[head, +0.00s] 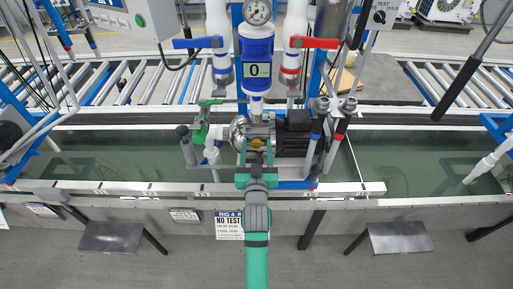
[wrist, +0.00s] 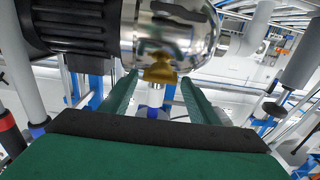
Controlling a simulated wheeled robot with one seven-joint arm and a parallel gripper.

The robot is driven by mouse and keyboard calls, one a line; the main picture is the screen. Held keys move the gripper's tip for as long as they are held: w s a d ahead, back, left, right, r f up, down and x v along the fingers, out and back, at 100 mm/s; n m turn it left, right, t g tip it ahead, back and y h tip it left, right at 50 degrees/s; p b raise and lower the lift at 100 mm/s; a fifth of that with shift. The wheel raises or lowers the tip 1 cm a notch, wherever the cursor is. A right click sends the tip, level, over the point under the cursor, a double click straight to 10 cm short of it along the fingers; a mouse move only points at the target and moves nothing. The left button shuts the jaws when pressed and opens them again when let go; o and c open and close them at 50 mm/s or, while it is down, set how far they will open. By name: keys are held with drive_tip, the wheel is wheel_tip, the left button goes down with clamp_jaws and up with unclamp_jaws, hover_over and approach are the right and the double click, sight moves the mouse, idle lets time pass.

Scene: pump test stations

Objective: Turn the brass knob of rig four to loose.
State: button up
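The brass knob (wrist: 160,71) sits on the underside of a shiny steel pump body (wrist: 165,28) in the wrist view. In the head view the brass knob (head: 256,144) shows small at the front of the pump on rig four. My gripper (wrist: 159,82) is open, with one green finger on each side of the knob and visible gaps between. In the head view my gripper (head: 256,152) reaches the pump from the front. I cannot tell whether the fingertips reach past the knob.
The rig four sign (head: 229,223) hangs on the front of the water trough (head: 120,187). A black motor (head: 293,132) joins the pump on the right. Red (head: 313,43) and blue (head: 198,43) valve handles, a gauge (head: 257,12) and a display (head: 257,71) stand above. Pipes flank the pump closely.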

drive_tip(key=c, duration=0.7)
drive_tip(key=shift+c, duration=0.2)
drive_tip(key=shift+n+y, duration=0.5)
drive_tip(key=shift+n, duration=0.2)
drive_tip(key=n+y, duration=0.1)
drive_tip(key=n, duration=0.2)
drive_tip(key=shift+d+y, duration=0.15)
drive_tip(key=shift+y, duration=0.25)
drive_tip(key=n+g+y, duration=0.1)
drive_tip(key=n, duration=0.1)
drive_tip(key=n+y, duration=0.1)
drive_tip(key=n, duration=0.2)
drive_tip(key=shift+d+r+g, duration=0.1)
drive_tip(key=shift+d+g, duration=0.05)
drive_tip(key=shift+g, duration=0.25)
drive_tip(key=n+g+y, duration=0.1)
drive_tip(key=n, duration=0.2)
drive_tip(key=n+g+y, duration=0.1)
drive_tip(key=n, duration=0.2)
drive_tip(key=shift+w+d+r+n+g, duration=0.1)
drive_tip(key=shift+n+g, duration=0.3)
drive_tip(key=shift+r+n+g, duration=0.1)
drive_tip(key=shift+n+g, duration=1.3)
drive_tip(key=shift+n, duration=1.2)
